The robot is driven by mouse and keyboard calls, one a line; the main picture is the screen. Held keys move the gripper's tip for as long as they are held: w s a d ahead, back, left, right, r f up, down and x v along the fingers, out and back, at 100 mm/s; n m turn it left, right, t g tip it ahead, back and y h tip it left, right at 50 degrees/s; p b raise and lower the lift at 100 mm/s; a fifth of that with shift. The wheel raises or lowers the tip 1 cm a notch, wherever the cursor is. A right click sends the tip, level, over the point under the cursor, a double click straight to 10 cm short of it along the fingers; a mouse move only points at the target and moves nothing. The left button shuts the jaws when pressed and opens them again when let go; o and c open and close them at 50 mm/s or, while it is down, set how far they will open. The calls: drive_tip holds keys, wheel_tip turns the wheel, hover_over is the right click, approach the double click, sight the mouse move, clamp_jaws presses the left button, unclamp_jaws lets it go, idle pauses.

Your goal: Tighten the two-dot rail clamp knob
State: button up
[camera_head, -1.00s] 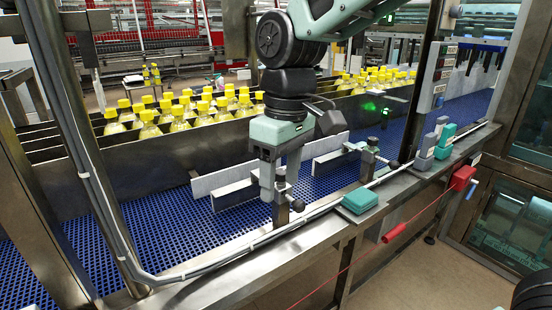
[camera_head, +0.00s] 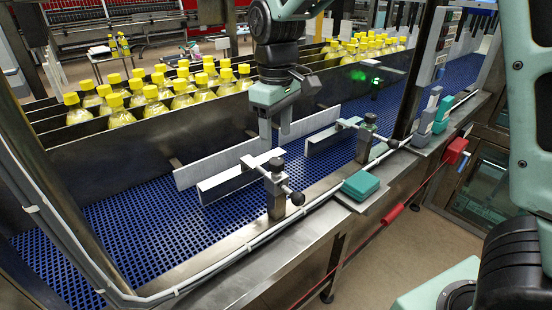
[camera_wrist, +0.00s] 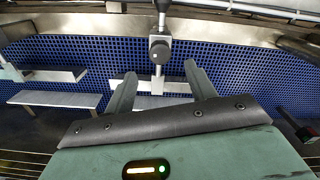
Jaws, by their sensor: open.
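Two rail clamps stand on the conveyor's near edge: a nearer clamp (camera_head: 276,190) and a farther clamp (camera_head: 366,140) to its right. Each has a dark knob on top and a round black side knob, the nearer one's (camera_head: 298,198) and the farther one's (camera_head: 394,143). I cannot make out dot marks on either. My gripper (camera_head: 276,130) is open and empty, pointing down, and appears above and behind the nearer clamp. In the wrist view, a clamp's round dark knob (camera_wrist: 159,50) shows beyond the gap between my fingertips, apart from them.
Pale guide rails (camera_head: 240,178) stand over the blue conveyor mesh (camera_head: 130,215). Yellow-capped bottles (camera_head: 160,95) fill lanes behind. A teal box (camera_head: 361,185) sits on the edge right of the nearer clamp. A steel post (camera_head: 415,75) rises at right.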

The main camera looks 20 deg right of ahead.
sight(276, 160)
wheel_tip(276, 160, down, 8)
drive_tip(key=shift+f+p, duration=0.2)
drive_tip(key=shift+p, duration=0.4)
drive_tip(key=c, duration=1)
